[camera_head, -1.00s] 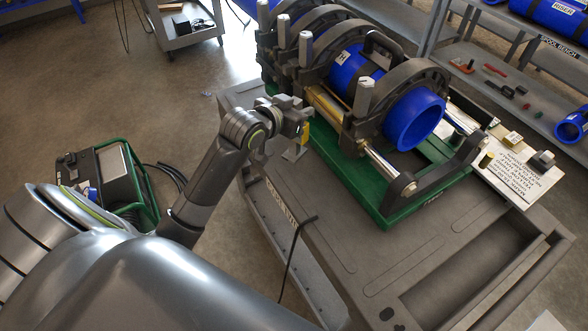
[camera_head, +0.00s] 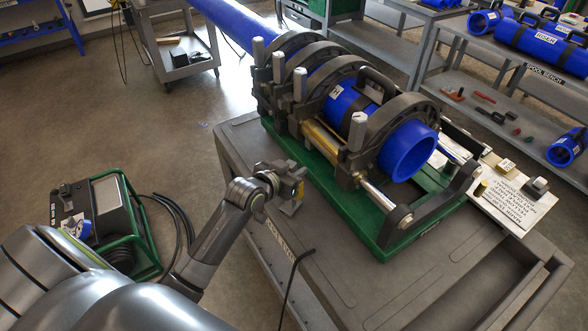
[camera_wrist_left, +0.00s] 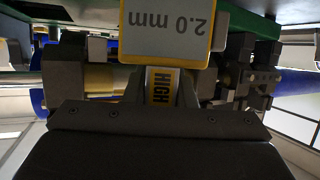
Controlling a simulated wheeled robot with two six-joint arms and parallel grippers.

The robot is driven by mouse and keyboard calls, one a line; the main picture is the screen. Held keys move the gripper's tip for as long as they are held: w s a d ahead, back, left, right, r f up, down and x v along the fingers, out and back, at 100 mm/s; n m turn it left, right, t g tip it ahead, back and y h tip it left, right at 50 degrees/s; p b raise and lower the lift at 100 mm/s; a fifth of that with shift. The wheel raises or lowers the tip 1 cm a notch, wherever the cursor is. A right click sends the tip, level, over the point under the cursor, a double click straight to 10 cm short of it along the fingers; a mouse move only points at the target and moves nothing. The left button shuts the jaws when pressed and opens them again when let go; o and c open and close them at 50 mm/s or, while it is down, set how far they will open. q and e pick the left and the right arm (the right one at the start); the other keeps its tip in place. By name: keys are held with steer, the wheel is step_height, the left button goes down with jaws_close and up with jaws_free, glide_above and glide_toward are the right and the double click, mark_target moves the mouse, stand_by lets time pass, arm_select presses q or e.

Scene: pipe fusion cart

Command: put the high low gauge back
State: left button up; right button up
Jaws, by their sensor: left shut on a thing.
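In the left wrist view the gauge's pale face (camera_wrist_left: 168,28) reads "2.0 mm" upside down inside a yellow rim. My right gripper is not in view.
The fusion machine (camera_head: 330,190), with a green base and blue pipe (camera_head: 408,152), fills the middle of the cart. A lettered board (camera_head: 515,195) with small items lies at its right. The cart's near top is mostly clear. A black cable (camera_head: 290,280) hangs over its left edge.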

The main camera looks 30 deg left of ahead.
arm_select(q)
steer(key=o, duration=0.9)
steer(key=shift+o, duration=0.2)
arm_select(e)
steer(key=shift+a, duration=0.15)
arm_select(q)
steer(key=shift+r, duration=0.1)
steer(key=shift+s+a+r, duration=0.1)
steer(key=shift+s+r, duration=0.1)
steer(key=shift+s, duration=0.35)
steer(key=b+v, duration=0.1)
steer(key=v, duration=1)
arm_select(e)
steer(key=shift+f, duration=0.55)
arm_select(q)
steer(key=shift+w, duration=0.1)
